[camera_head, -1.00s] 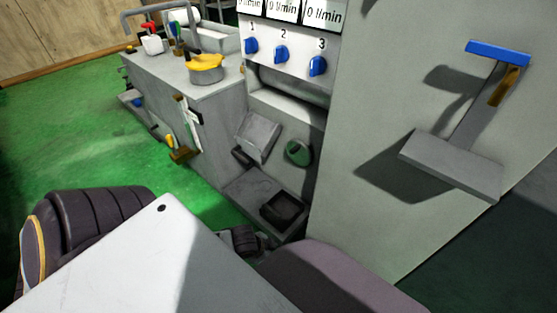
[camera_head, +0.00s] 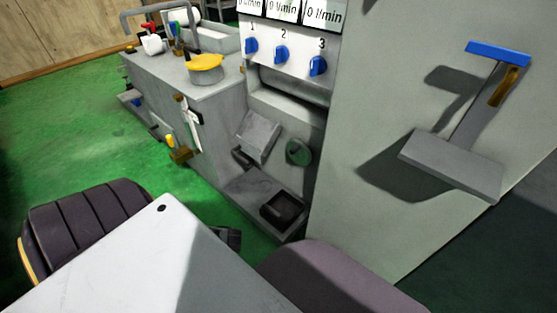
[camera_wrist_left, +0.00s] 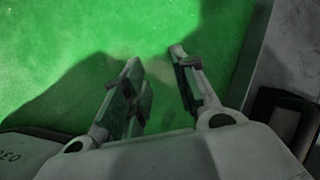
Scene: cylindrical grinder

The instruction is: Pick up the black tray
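The black tray (camera_head: 283,210) sits on the low grey ledge at the foot of the machine in the head view. It is small and square with a raised rim. A dark-rimmed object at the right edge of the left wrist view (camera_wrist_left: 282,112) looks like the same tray, partly cut off by the frame. My left gripper (camera_wrist_left: 156,57) is open and empty over green floor, to the left of that object and apart from it. In the head view only a dark bit of the left gripper shows, short of the ledge. My right gripper is out of view.
The grey ledge (camera_head: 247,188) has a sloped grey block (camera_head: 258,136) and a green round knob (camera_head: 298,152) above it. A tall grey panel (camera_head: 350,120) rises to its right. A grey cabinet (camera_head: 215,130) stands left. Green floor (camera_head: 80,130) is open at left.

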